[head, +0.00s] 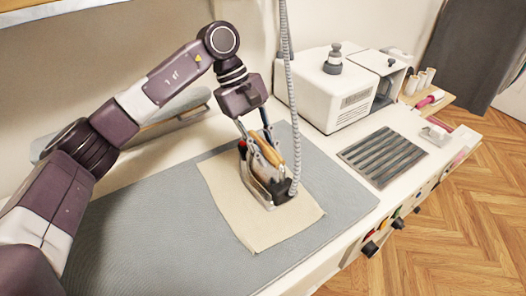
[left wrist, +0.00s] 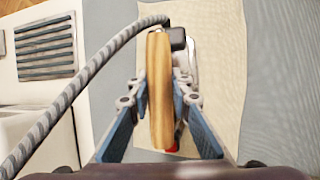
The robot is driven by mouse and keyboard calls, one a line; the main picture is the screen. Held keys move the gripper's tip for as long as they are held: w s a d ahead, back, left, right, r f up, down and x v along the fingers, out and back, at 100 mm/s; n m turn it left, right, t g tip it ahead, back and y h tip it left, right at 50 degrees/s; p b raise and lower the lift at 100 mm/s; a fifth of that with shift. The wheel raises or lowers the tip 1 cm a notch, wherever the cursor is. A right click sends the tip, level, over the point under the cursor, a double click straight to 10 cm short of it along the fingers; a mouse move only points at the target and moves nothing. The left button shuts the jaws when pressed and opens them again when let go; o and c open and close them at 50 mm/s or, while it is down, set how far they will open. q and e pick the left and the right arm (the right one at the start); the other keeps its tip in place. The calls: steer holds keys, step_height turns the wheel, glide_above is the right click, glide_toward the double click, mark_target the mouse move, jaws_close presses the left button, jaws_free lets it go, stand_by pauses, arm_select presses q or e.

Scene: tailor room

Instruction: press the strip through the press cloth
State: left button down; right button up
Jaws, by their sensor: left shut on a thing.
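My left gripper (head: 259,144) is shut on the wooden handle of the iron (head: 261,186). The iron stands on the cream press cloth (head: 298,224), near the cloth's middle; I cannot tell how firmly its sole touches. In the left wrist view the light wooden handle (left wrist: 160,90) lies between the two blue fingers. The press cloth (left wrist: 222,100) lies flat on the grey pressing mat (head: 160,240). The strip is not visible; anything under the cloth is hidden. My right gripper is not in view.
A ribbed grey hose (head: 289,100) rises from the iron. A white boiler box (head: 325,88) stands behind right. A slatted metal rest (head: 382,156) is on the right of the table. A long padded board (head: 165,125) lies behind my left arm. The mat's left part is clear.

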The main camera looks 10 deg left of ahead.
arm_select(q)
steer(key=shift+r, duration=0.3)
steer(key=shift+r+p, duration=1.75)
steer(key=shift+r, duration=1.7)
